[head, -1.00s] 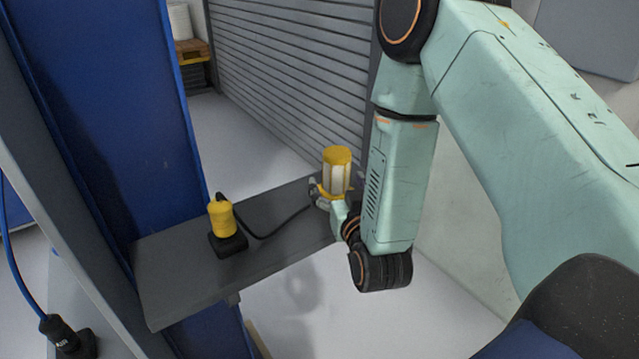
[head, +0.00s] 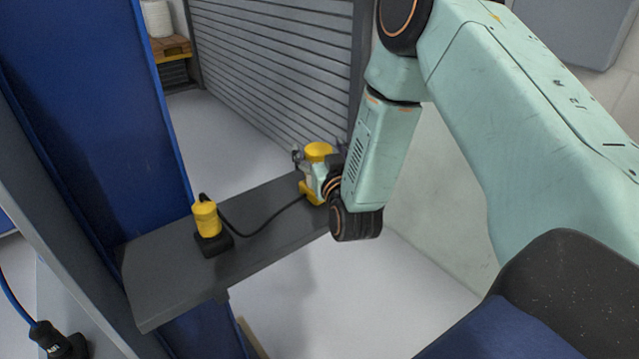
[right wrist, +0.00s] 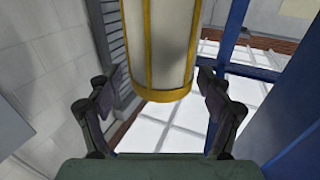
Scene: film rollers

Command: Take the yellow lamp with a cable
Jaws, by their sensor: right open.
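The yellow lamp (head: 318,152) stands at the right end of a grey shelf. It has a yellow cap and base and a pale body, partly hidden by my right gripper. A black cable (head: 262,230) runs from it to a yellow plug piece (head: 206,218) on a black block. My right gripper (head: 318,168) is at the lamp, its fingers on either side of it. In the right wrist view the lamp (right wrist: 168,45) hangs large between the two open fingers of the gripper (right wrist: 160,85), with gaps on both sides. My left gripper is not in view.
The grey shelf (head: 165,285) is bare at its left end. A blue upright panel (head: 110,110) rises at the left. A grey roller shutter (head: 275,65) stands behind. A black plug on a blue cable (head: 58,340) sits at lower left.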

